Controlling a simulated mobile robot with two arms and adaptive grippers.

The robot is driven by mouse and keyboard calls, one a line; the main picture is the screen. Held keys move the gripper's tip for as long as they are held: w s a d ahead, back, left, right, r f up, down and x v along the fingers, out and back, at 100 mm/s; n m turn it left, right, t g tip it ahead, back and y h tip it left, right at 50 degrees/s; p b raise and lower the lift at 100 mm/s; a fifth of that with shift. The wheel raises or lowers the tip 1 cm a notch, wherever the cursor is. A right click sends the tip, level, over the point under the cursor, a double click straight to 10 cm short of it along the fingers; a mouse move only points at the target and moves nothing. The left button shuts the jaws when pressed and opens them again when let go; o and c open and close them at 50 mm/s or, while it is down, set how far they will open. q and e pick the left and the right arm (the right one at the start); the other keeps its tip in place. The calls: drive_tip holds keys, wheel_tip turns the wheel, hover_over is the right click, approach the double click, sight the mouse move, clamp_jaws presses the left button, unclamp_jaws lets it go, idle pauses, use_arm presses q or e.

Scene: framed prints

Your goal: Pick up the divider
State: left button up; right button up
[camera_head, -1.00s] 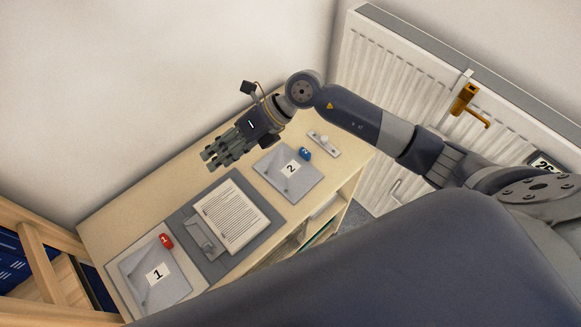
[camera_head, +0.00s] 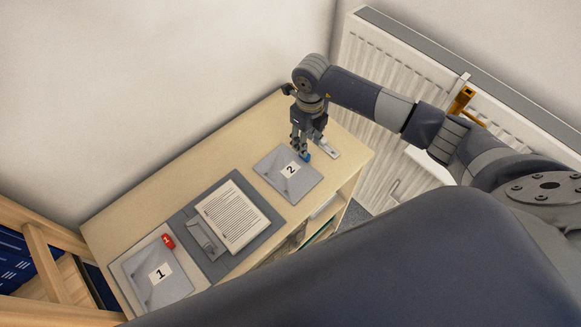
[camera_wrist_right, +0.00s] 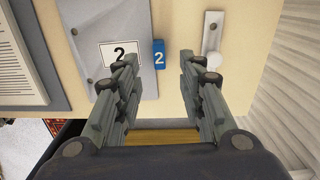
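I cannot tell for sure which thing is the divider. A small blue block marked 2 (camera_head: 307,156) lies on the wooden cabinet top (camera_head: 150,200), beside the grey plate labelled 2 (camera_head: 290,182). My right gripper (camera_head: 301,151) points down at the blue block and partly hides it in the head view. In the right wrist view my right gripper (camera_wrist_right: 158,66) is open, and the blue block (camera_wrist_right: 158,53) shows between and just beyond its fingertips, not gripped. A red block marked 1 (camera_head: 168,241) lies by the grey plate labelled 1 (camera_head: 158,280). My left gripper is out of view.
A printed sheet (camera_head: 231,217) and a grey piece (camera_head: 205,240) lie on a dark grey mat (camera_head: 262,233). A pale plate with a white knob (camera_wrist_right: 213,60) is right of the blue block. A wall is behind; a radiator (camera_head: 375,60) stands at the right.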

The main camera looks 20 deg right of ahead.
sight(290, 168)
drive_tip(key=shift+f, duration=0.3)
wheel_tip(290, 168, down, 4)
drive_tip(key=shift+w+a+r+p, duration=0.1)
drive_tip(key=shift+p, duration=1)
drive_tip(key=shift+f, duration=0.4)
drive_tip(key=shift+c, duration=0.3)
clamp_jaws()
